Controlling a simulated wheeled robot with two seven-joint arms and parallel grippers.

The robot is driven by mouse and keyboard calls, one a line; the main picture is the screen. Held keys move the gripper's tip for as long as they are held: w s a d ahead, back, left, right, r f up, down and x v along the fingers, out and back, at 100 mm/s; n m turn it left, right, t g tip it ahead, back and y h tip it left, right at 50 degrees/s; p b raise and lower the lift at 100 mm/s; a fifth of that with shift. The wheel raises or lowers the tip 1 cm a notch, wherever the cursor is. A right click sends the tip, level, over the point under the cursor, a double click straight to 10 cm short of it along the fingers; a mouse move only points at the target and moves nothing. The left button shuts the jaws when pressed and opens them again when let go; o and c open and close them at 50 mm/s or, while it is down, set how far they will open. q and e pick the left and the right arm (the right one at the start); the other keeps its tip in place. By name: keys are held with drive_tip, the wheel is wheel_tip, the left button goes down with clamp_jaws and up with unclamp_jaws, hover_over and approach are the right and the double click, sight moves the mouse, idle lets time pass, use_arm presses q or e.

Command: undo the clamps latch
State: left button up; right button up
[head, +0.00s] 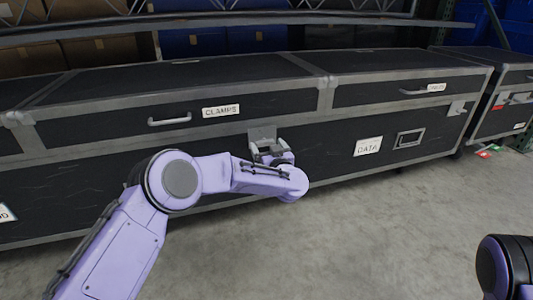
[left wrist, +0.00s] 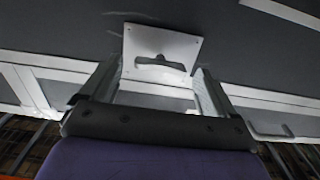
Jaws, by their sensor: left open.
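The clamps case is a long black case with grey edging; its white CLAMPS label (head: 221,111) is on the lid front, right of a bar handle (head: 170,119). The clamps latch (head: 262,134) is a grey metal plate on the case front, below and right of the label. It shows in the left wrist view as a pale plate (left wrist: 185,47) with a dark slotted part in its middle. My left gripper (head: 270,152) is open in front of the latch, one finger to each side; whether it touches is unclear. My right gripper is out of view.
The same front carries a DATA label (head: 368,146) and a recessed handle (head: 409,138). Another lid section has a handle and a small label (head: 436,87); a latch (head: 456,107) sits near the right end. A separate case (head: 507,88) stands right. The grey floor (head: 380,230) in front is clear.

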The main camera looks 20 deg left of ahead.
use_arm(q)
drive_tip(key=shift+x, duration=0.8)
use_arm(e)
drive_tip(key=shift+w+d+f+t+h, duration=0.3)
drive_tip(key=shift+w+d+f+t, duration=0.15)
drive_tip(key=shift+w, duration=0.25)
use_arm(q)
drive_tip(key=c, duration=1.1)
drive_tip(key=shift+o, duration=0.2)
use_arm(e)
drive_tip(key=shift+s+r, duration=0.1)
